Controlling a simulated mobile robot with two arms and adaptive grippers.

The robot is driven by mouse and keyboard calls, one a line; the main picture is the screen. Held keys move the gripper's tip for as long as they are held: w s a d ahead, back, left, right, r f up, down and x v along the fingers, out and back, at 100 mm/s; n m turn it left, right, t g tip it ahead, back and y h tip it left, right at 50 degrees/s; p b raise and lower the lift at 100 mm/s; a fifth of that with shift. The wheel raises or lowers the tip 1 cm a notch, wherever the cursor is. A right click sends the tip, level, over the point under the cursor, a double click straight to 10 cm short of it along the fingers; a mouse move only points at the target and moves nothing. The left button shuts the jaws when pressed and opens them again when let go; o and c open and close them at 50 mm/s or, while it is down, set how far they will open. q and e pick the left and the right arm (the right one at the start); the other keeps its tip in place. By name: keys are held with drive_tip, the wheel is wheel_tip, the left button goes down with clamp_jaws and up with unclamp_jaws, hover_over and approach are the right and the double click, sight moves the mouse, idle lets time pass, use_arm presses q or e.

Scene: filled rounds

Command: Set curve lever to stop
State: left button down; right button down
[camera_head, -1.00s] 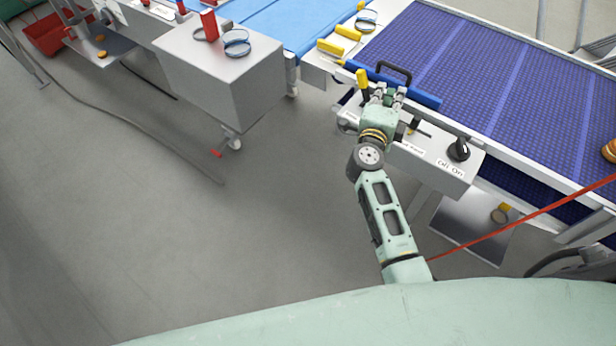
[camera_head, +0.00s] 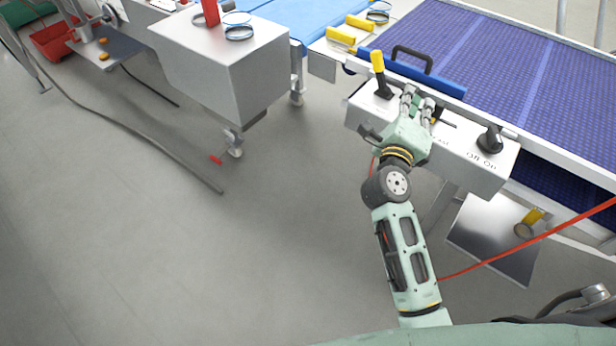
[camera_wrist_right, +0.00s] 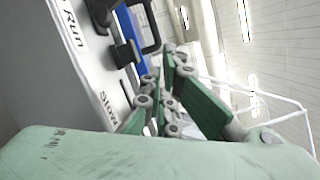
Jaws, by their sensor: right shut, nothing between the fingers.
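A grey control box (camera_head: 470,165) carries several levers along its top. A lever with a yellow grip (camera_head: 378,62) stands at its left end and tilts. A black-knobbed lever (camera_head: 490,139) stands at the right end beside the "Off On" label. My right gripper (camera_head: 418,97) is shut and empty over the middle of the box, right of the yellow grip. It partly hides a dark middle lever (camera_head: 443,122). In the right wrist view, black lever parts (camera_wrist_right: 124,53) stand near the labels "Run" and "Slow", close to the fingers (camera_wrist_right: 165,92). I cannot tell which lever is the curve lever. My left gripper is out of view.
A blue bar with a black handle (camera_head: 412,55) lies behind the box, at the edge of the purple conveyor (camera_head: 480,50). A red cable (camera_head: 530,243) runs at lower right.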

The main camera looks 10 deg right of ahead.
drive_tip(key=r+b+v, duration=0.1)
drive_tip(key=v, duration=0.6)
drive_tip(key=a+r+n+t+y, duration=0.5)
drive_tip(key=a+n+t+y, duration=0.2)
drive_tip(key=a+n+y, duration=0.5)
drive_tip(key=s+a+f+n+g+y, duration=0.5)
drive_tip(key=a+f+n, duration=0.4)
drive_tip(key=n, duration=0.5)
drive_tip(key=shift+s+a+f+n+g+y, duration=0.15)
drive_tip(key=shift+a+f+n+g+y, duration=0.2)
drive_tip(key=shift+a+g+y, duration=0.65)
drive_tip(key=shift+d, duration=0.25)
